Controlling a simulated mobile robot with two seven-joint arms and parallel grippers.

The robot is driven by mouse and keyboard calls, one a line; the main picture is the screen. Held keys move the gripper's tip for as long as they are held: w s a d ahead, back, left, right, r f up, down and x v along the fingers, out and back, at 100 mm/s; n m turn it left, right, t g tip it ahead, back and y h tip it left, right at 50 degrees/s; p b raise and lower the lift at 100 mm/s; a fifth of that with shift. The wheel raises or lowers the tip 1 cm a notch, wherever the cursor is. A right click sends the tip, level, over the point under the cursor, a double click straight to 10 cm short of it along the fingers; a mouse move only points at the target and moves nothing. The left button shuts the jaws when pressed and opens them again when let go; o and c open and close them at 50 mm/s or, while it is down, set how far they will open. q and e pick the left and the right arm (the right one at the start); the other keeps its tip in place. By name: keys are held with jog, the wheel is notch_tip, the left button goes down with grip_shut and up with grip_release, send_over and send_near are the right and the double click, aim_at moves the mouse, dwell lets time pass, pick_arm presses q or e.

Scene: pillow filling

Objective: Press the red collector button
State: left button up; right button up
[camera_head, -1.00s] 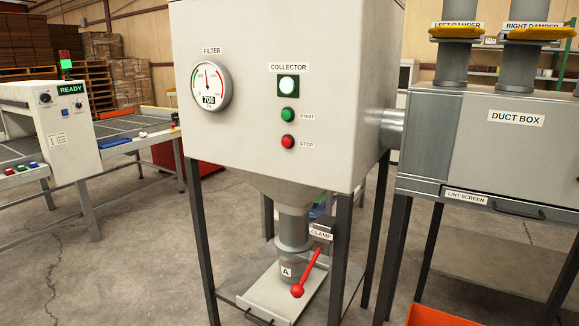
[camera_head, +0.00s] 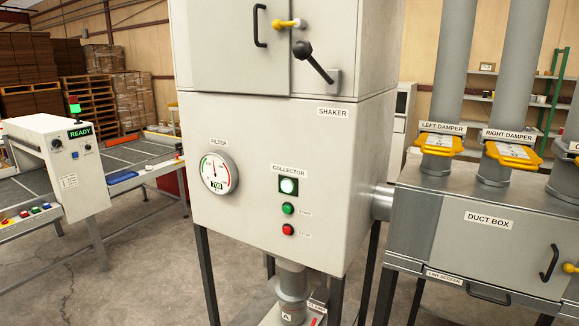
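The red collector button (camera_head: 288,230) is on the front of the pale collector cabinet (camera_head: 240,250), beside a faint label. The green button (camera_head: 288,208) sits just above it. Neither of my grippers shows in the head view.
The duct box (camera_head: 490,221) with yellow-handled dampers (camera_head: 440,144) stands to the right. A shaker lever (camera_head: 317,62) projects from the upper cabinet. A machine (camera_head: 62,165) showing READY stands at the left. Open concrete floor (camera_head: 140,265) lies between.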

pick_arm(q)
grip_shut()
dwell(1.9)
